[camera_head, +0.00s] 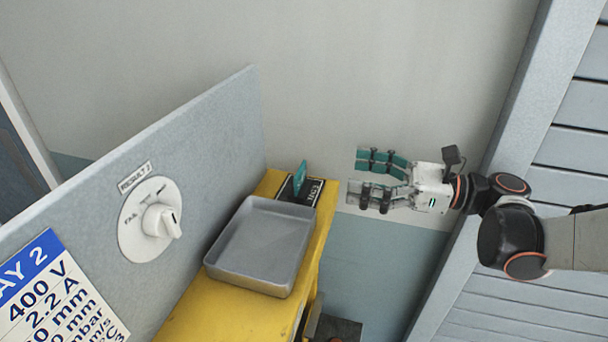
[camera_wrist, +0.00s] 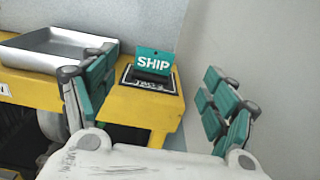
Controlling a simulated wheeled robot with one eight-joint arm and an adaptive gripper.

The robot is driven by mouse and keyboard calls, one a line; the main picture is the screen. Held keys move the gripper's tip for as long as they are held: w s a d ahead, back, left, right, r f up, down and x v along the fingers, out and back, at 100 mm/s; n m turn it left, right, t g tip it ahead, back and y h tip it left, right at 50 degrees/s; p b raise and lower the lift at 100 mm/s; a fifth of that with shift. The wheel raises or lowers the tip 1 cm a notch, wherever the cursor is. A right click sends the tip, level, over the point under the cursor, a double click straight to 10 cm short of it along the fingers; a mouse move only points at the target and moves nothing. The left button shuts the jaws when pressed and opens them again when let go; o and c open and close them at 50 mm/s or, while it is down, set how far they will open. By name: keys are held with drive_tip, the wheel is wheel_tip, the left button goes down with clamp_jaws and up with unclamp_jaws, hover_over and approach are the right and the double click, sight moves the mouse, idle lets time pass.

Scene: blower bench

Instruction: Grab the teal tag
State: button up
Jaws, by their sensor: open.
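The teal tag (camera_wrist: 154,63), marked SHIP, stands upright on a black base plate (camera_wrist: 132,80) at the end of the yellow bench. In the head view the tag (camera_head: 300,174) shows nearly edge-on, behind the grey tray. My gripper (camera_head: 356,176) is open and empty, to the right of the tag and apart from it, with its fingers pointing left toward the bench. In the wrist view the tag lies beyond and between the open fingers of my gripper (camera_wrist: 160,95), nearer the left finger.
A grey tray (camera_head: 247,275) sits on the yellow bench (camera_head: 188,318) beside the base plate. A grey panel (camera_head: 225,125) with a white RESULT dial (camera_head: 150,220) rises along the bench's left side. A wall (camera_head: 400,60) stands behind. The space between gripper and tag looks clear.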

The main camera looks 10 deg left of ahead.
sight(302, 169)
drive_tip(key=a, duration=0.6)
drive_tip(key=shift+w+a, duration=0.25)
drive_tip(key=shift+a+f+p, duration=0.15)
drive_tip(key=shift+a+p, duration=0.05)
drive_tip(key=shift+a, duration=1.2)
drive_tip(key=shift+a+f+p, duration=0.15)
drive_tip(key=shift+a, duration=1.2)
drive_tip(key=c, duration=1.2)
